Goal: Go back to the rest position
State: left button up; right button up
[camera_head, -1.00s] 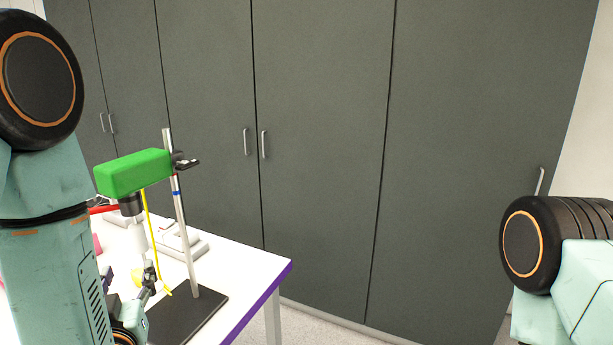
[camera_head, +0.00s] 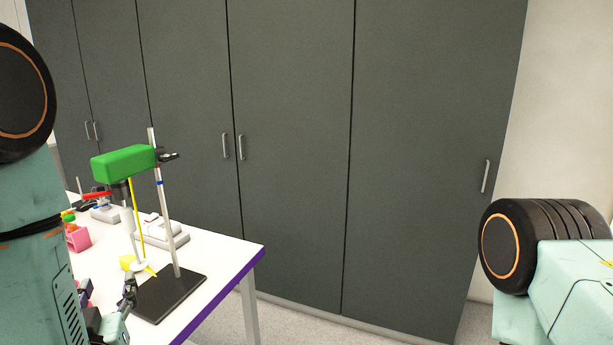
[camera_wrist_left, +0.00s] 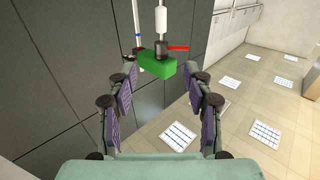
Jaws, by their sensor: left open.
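My left gripper (camera_head: 128,290) is low at the left of the head view, beside the black base of a lab stand (camera_head: 163,225). In the left wrist view my left gripper (camera_wrist_left: 165,105) has its two fingers spread wide with nothing between them. A green block-shaped device (camera_head: 124,163) is mounted on the stand's upright rod; it also shows beyond the fingertips in the left wrist view (camera_wrist_left: 157,66). My right arm shows at the right of the head view, but its gripper is out of view.
The white table (camera_head: 215,252) with a purple edge carries the stand, a grey-white instrument (camera_head: 165,236), a pink holder (camera_head: 77,238) and a yellow item (camera_head: 127,262). Dark grey cabinets (camera_head: 300,130) line the back. The floor right of the table is clear.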

pick_arm(q)
jog(key=s+d+f+m+g+h+b, duration=0.1)
jog(key=s+d+f+g+h+b, duration=0.2)
jog(key=f, duration=0.8)
jog(key=s+d+f+m+g+h+b, duration=0.15)
jog(key=s+f+g, duration=0.3)
jog(key=f, duration=0.55)
jog(key=s+d+f+g+h+b, duration=0.1)
jog(key=s+f+g+b, duration=0.3)
jog(key=s+f, duration=0.7)
jog(key=s+d+f+m+g+h+b, duration=0.1)
jog(key=s+d+f+g+b, duration=0.2)
jog(key=s+f, duration=0.8)
notch_tip(320, 180, down, 4)
jog(key=g+b, duration=0.2)
jog(key=b, duration=0.2)
jog(key=shift+f, duration=0.25)
pick_arm(e)
notch_tip(320, 180, down, 15)
jog(key=shift+s+f, duration=0.2)
jog(key=shift+s, duration=0.1)
pick_arm(q)
jog(key=shift+m, duration=0.25)
jog(key=shift+s+r, duration=0.1)
pick_arm(e)
jog(key=shift+s, duration=0.1)
